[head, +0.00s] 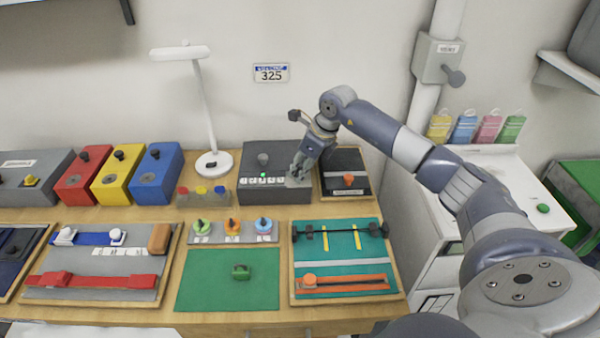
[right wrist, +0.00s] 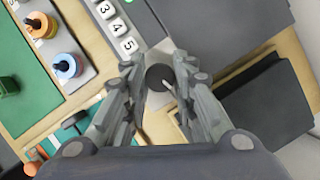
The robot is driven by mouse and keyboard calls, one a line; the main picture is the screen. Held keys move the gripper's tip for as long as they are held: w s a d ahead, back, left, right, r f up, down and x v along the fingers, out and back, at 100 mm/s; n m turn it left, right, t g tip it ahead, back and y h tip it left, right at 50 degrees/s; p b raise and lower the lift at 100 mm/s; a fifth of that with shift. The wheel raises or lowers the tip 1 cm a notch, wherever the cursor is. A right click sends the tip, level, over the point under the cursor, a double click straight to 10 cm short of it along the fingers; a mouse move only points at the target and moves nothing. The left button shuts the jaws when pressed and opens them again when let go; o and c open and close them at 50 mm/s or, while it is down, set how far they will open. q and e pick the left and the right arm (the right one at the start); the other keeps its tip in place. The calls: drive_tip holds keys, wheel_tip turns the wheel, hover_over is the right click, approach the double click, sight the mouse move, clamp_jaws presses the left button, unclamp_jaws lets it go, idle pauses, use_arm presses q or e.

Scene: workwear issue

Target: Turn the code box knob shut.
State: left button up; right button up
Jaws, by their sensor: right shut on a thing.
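The code box (head: 258,194) is a dark grey box on the bench with a row of number keys (head: 265,181) and a small lit green light. In the right wrist view the keys (right wrist: 119,30) run beside a black round knob (right wrist: 156,78) with a pale pointer mark. My right gripper (head: 297,181) reaches down at the right end of the box. In the right wrist view its two fingers (right wrist: 159,84) are closed on the knob from both sides. The gripper hides the knob in the head view. My left gripper is not in view.
A board with colored pegs (head: 232,226) and a green mat (head: 215,285) lie in front. A white lamp (head: 215,163) stands behind to the left, beside red, yellow and blue boxes.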

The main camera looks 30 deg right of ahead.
drive_tip(key=n+b, duration=0.1)
drive_tip(key=n, duration=0.1)
drive_tip(key=n+y+b, duration=0.1)
drive_tip(key=shift+w+d+n+g, duration=0.15)
drive_tip(key=shift+n+g, duration=0.15)
drive_tip(key=shift+n, duration=0.1)
drive_tip(key=n+g+y+b, duration=0.1)
drive_tip(key=n+b, duration=0.1)
drive_tip(key=n, duration=0.1)
drive_tip(key=shift+w+n, duration=0.1)
drive_tip(key=shift+n, duration=0.2)
drive_tip(key=n+g+b, duration=0.1)
drive_tip(key=n, duration=0.2)
drive_tip(key=shift+w+r+n+g+b, duration=0.1)
drive_tip(key=shift+n+g+b, duration=0.7)
drive_tip(key=shift+n+g, duration=0.3)
drive_tip(key=shift+n, duration=1.1)
drive_tip(key=o, duration=1.1)
drive_tip(key=shift+c, duration=0.2)
